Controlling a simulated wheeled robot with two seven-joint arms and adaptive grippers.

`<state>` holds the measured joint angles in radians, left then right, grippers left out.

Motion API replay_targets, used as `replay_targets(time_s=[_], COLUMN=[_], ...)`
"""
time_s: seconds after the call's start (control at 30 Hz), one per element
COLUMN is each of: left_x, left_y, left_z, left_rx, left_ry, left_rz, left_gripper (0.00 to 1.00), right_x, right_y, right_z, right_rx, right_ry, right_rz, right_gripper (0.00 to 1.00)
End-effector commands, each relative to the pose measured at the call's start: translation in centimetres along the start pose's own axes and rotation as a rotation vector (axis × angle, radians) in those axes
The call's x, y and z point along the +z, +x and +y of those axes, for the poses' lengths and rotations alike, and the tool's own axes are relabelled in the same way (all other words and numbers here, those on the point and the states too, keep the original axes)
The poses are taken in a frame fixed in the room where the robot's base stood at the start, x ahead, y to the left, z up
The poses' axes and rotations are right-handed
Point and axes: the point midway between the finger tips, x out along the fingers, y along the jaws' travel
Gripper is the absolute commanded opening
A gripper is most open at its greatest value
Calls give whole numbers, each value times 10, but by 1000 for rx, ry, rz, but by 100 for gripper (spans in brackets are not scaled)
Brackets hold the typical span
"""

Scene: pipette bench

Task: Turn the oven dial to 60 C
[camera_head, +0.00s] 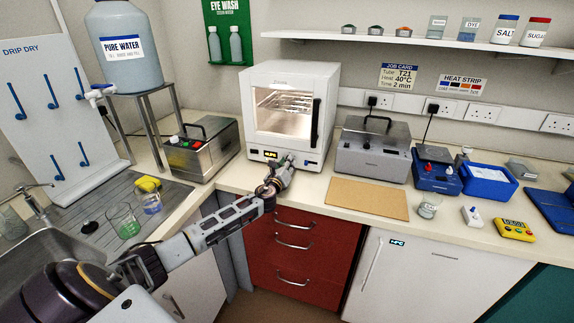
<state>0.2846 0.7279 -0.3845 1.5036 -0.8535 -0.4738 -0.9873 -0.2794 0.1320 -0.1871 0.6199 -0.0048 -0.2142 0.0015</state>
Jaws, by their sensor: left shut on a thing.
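The white oven (254,104) stands in the back corner of the bench, with its glass door closed and its inside lit. A small lit display (270,154) is on its lower front panel. My left gripper (287,162) is at the lower front panel, right of the display. It is shut on the oven dial, which the gripper hides. I cannot read the dial's setting or the display's figures. My right gripper is not in view.
A metal box with a red and a green button (210,160) stands left of the oven. A grey lidded bath (372,160) stands to its right. A brown board (366,198) lies in front of the bath. A beaker with green liquid (124,224) is by the sink.

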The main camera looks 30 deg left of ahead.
Motion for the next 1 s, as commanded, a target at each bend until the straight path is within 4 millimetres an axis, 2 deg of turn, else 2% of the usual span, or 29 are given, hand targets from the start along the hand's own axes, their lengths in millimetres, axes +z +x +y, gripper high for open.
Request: replay_targets(time_s=[0.07, 0.1, 0.23, 0.67, 1.0], left_x=[-2, -2, -1, 0, -1], left_y=[0, 0, 0, -2, -18], left_z=[1, 1, 0, 0, 0], left_rx=[1, 1, 1, 0, 0], left_ry=[0, 0, -1, -1, 0], left_rz=[2, 2, 2, 1, 1], left_gripper=[1, 30, 47, 47, 47], right_x=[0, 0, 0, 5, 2], right_y=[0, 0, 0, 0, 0], right_z=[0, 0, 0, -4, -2], right_rx=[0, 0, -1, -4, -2], right_ry=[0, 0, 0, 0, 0], right_rz=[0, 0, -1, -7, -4], right_gripper=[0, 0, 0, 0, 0])
